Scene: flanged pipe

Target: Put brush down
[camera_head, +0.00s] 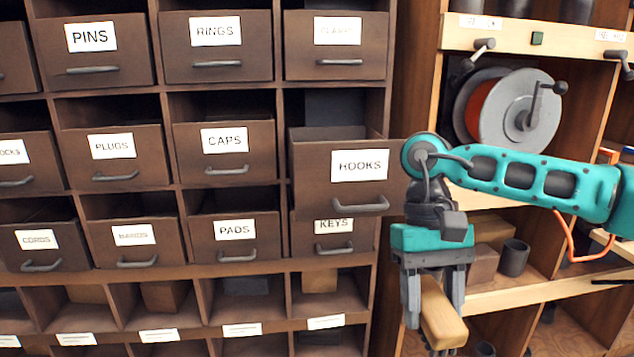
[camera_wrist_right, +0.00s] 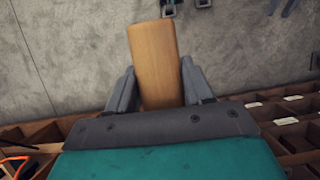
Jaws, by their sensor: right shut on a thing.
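My right gripper (camera_head: 434,308) is shut on the brush (camera_head: 441,318), of which a plain tan wooden block shows. The brush hangs downward between the fingers in the head view, in front of the shelving. In the right wrist view the brush (camera_wrist_right: 154,65) stands out between the two grey fingers of the gripper (camera_wrist_right: 160,90). My left gripper is not in view.
The HOOKS drawer (camera_head: 345,185) is pulled out, just left of my right wrist. Other labelled drawers fill the brown cabinet (camera_head: 391,60). At right, a wooden shelf unit (camera_head: 500,297) holds a reel (camera_head: 518,110) and a dark cup (camera_head: 514,258). An orange frame (camera_head: 572,240) is near my forearm.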

